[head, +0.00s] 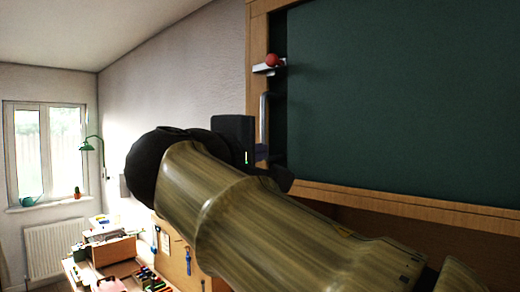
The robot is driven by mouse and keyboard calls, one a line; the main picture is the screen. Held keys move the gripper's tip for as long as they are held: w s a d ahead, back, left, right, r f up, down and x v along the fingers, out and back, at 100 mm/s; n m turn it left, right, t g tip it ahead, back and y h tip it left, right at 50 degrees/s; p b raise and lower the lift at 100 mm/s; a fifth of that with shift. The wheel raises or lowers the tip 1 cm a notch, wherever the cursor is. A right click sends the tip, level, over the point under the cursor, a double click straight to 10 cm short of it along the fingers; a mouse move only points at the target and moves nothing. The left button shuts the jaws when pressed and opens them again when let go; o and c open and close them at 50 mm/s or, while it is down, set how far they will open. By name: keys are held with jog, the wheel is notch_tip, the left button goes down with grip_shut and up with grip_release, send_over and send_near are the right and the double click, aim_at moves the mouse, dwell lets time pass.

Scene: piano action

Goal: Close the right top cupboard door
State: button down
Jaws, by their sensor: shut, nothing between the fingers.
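A large dark green panel in a pale wooden frame (400,201) fills the upper right of the head view. It seems to belong to the cupboard; I cannot tell for sure whether it is the right top door, or how far that door stands open. A thin upright metallic bar (264,115) shows at the panel's left side. My gripper (262,152) is close to this bar, in front of the frame's left edge, partly hidden by my arm. It looks shut and empty. I cannot tell whether it touches the bar or the frame.
A red ball (272,60) sits on a small white ledge (268,69) by the frame's left edge. A cluttered workbench (122,268) stands low at left, with a green lamp (87,145) and a window (45,150) beyond.

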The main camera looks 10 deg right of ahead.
jog(key=shift+w+d, duration=0.1)
jog(key=p+x, duration=0.4)
jog(key=x, duration=0.4)
jog(key=shift+w+d+r+p, duration=0.1)
jog(key=shift+w+r+p, duration=0.05)
jog(key=shift+w+p, duration=0.15)
jog(key=shift+w+d, duration=0.35)
jog(key=shift+w, duration=0.2)
jog(key=shift+d+f, duration=0.1)
jog(key=shift+f, duration=0.1)
